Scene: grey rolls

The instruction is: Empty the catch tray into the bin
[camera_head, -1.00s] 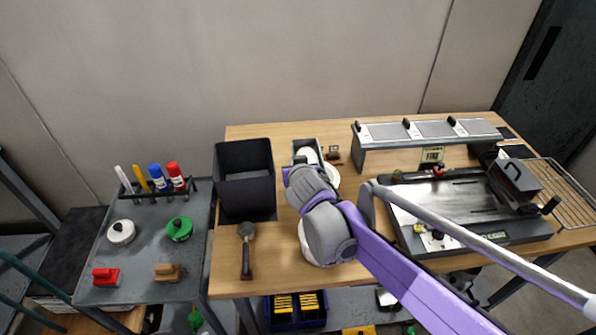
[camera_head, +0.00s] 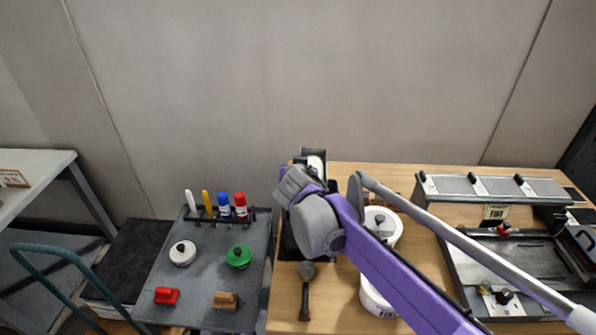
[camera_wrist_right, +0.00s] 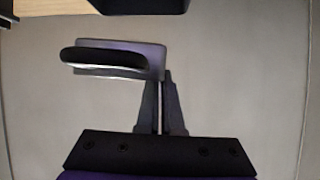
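My right arm reaches in from the right. Its gripper (camera_wrist_right: 161,78) is shut on a grey tray with a black looped handle (camera_wrist_right: 105,57), which I take for the catch tray. In the head view the tray (camera_head: 313,153) shows just beyond my wrist, raised above the bench's left end, with something white on its face. Its contents cannot be made out. The dark bin (camera_head: 288,237) stands on the bench's left end, mostly hidden behind my wrist. A dark edge in the wrist view (camera_wrist_right: 140,4) looks like the bin. My left gripper is not in view.
A dark-handled tool (camera_head: 305,292) lies in front of the bin. White round containers (camera_head: 383,224) stand right of it, partly behind my arm. A grey machine (camera_head: 490,187) is further right. A side table (camera_head: 205,270) at left holds markers and small blocks and lids.

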